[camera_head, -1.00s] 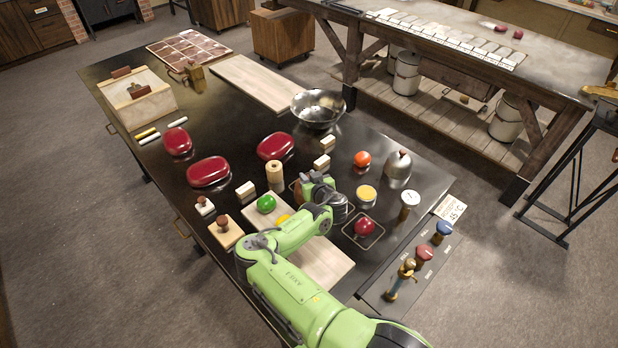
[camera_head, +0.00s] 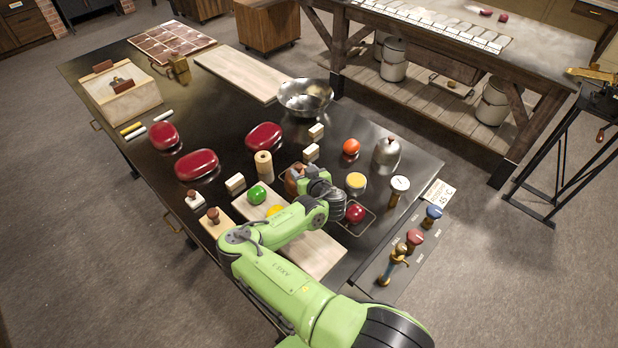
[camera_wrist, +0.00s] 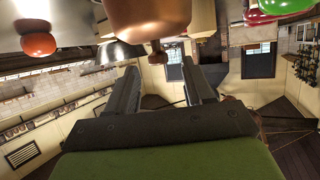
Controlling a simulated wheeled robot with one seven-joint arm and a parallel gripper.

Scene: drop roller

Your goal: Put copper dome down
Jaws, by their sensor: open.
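The copper dome (camera_head: 292,184) stands on the dark table in the head view, partly hidden behind my gripper. In the wrist view, which shows upside down, the copper dome (camera_wrist: 160,14) fills the top middle with its knob pointing down. My gripper (camera_wrist: 158,68) is open, with its two dark fingers apart. The knob shows in the gap between the fingertips, and I see no finger closed on it. In the head view my gripper (camera_head: 316,178) is beside the dome's right side, its fingers hard to make out.
A red ball (camera_head: 355,213) sits on an outlined square to the right. A yellow-topped jar (camera_head: 355,183), an orange ball (camera_head: 351,146) and a silver dome (camera_head: 386,153) stand nearby. A wooden cylinder (camera_head: 263,165) and a green ball (camera_head: 257,194) are to the left.

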